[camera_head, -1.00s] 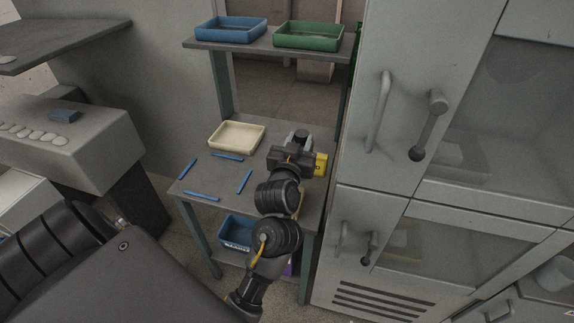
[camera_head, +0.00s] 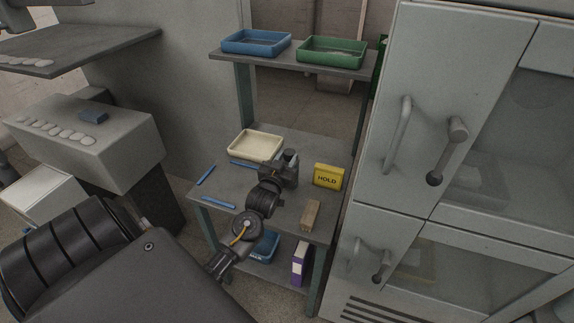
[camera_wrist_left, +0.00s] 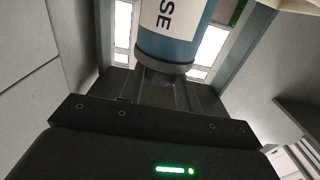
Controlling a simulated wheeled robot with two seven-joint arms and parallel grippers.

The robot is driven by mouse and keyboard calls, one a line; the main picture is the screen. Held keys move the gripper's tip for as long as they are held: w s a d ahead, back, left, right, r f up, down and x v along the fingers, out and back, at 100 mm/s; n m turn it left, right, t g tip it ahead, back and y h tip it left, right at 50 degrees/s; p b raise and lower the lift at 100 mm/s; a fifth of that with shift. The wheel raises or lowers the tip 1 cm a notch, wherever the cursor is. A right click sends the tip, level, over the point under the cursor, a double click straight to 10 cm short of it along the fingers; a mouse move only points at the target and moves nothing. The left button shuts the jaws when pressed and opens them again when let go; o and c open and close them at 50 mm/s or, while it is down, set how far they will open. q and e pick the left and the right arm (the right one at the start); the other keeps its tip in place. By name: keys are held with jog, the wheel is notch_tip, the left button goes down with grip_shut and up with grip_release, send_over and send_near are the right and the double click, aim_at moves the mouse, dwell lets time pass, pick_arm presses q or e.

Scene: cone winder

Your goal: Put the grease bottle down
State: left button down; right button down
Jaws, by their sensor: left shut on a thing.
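The grease bottle (camera_wrist_left: 172,25) shows in the left wrist view as a blue-grey cylinder with a dark end band and a white label reading "SE"; its far end is cut off by the frame. My left gripper (camera_wrist_left: 165,85) is shut on it. In the head view my left gripper (camera_head: 290,165) is over the middle tabletop (camera_head: 235,183), beside several blue strips (camera_head: 218,202) lying there. The bottle is mostly hidden by the gripper in that view, and I cannot tell whether it touches the tabletop. My right gripper is not in view.
A cream tray (camera_head: 256,146) is behind the gripper. A yellow HOLD sign (camera_head: 328,177) and a wooden block (camera_head: 310,215) stand to its right. Blue (camera_head: 256,42) and green (camera_head: 331,52) trays are on the upper shelf. A grey cabinet (camera_head: 375,165) borders the right side.

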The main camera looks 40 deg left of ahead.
pick_arm(q)
notch_tip(320, 180, down, 2)
jog(key=shift+d+f+p, duration=0.1)
jog(key=shift+p, duration=0.25)
jog(key=shift+f, duration=0.2)
jog(key=shift+f, duration=0.15)
jog(key=c, duration=1)
grip_release()
